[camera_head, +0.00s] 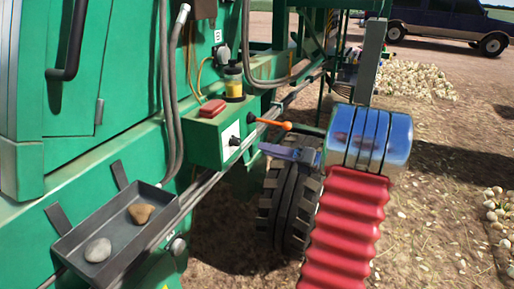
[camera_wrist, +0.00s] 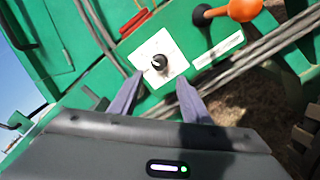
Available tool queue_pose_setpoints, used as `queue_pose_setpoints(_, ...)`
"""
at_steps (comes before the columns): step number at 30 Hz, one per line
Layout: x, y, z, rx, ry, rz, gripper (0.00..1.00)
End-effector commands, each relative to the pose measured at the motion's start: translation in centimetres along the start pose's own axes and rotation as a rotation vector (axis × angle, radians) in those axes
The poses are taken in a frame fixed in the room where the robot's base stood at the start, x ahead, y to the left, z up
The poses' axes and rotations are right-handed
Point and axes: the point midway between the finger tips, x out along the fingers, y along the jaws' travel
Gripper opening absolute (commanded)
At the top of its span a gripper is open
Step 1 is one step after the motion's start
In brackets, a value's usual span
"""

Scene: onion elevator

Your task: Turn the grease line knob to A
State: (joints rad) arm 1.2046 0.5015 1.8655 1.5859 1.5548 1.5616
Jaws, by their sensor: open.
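The grease line knob is a small black knob (camera_head: 234,141) on a white plate on the side of a green box. In the wrist view the knob (camera_wrist: 158,62) stands in the middle of the white plate (camera_wrist: 147,48), just beyond and between my two fingertips. The plate's letters are too small to read, so I cannot tell which mark the knob points to. My gripper (camera_wrist: 158,84) is open and empty, with a finger on either side below the knob. In the head view my gripper (camera_head: 266,150) is right of the knob, apart from it.
An orange-tipped lever (camera_head: 287,126) sticks out close above my gripper; its ball also shows in the wrist view (camera_wrist: 243,10). A red block (camera_head: 212,108) and a yellow jar (camera_head: 233,84) sit on the green box (camera_head: 205,150). A tray (camera_head: 75,238) with stones is at lower left.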

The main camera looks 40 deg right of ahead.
Motion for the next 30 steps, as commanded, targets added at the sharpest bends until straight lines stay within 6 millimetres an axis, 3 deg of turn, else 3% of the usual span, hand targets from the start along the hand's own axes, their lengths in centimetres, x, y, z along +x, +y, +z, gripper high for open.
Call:
queue_pose_setpoints(3, -2.0, -0.1, 0.0, 0.0, -0.001, -0.002, 0.43)
queue_pose_setpoints(9, -3.7, 0.0, -0.1, 0.0, 0.001, -0.001, 0.43)
queue_pose_setpoints(30, -3.9, 0.0, -0.1, -0.005, 0.001, 0.0, 0.43)
